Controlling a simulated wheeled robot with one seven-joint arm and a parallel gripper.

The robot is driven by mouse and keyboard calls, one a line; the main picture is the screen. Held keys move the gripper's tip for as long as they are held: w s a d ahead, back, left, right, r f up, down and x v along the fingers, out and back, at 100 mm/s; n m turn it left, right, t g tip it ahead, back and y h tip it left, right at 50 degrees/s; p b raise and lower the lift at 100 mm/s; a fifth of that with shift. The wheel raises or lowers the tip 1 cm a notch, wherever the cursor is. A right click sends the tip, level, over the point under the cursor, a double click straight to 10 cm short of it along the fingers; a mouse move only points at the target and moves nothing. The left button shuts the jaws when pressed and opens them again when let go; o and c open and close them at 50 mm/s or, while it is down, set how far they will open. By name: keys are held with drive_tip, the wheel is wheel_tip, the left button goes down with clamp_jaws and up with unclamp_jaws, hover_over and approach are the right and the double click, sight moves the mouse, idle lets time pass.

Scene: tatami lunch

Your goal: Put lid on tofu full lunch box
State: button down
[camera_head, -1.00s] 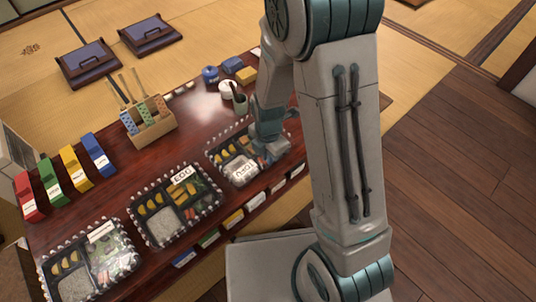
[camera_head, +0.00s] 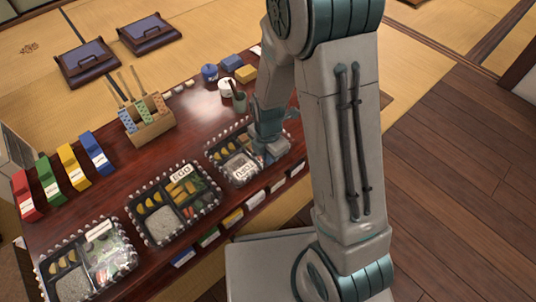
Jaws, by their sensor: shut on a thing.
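The lunch box labelled TOFU (camera_head: 212,157) is the rightmost of three dark divided boxes on the red-brown table, with yellow pieces in its upper left compartment. The clear lid (camera_head: 243,172), with a white TOFU label, lies over the near part of the box. Whether it is fully seated cannot be made out. My gripper (camera_head: 272,155) is low at the right end of the box, shut on the lid. My arm hides the fingertips and the far right of the box.
The EGG box (camera_head: 168,244) and another box (camera_head: 41,273) stand to the left. Labelled packs line the near edge.

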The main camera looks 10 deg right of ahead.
drive_tip(key=shift+f+b, duration=0.35)
drive_tip(key=shift+f, duration=0.15)
idle(1.1)
drive_tip(key=c, duration=0.9)
unclamp_jaws()
drive_tip(key=shift+c, duration=0.2)
drive_tip(key=shift+r, duration=0.1)
drive_tip(key=shift+r+p, duration=3.45)
drive_tip(key=shift+r, duration=0.45)
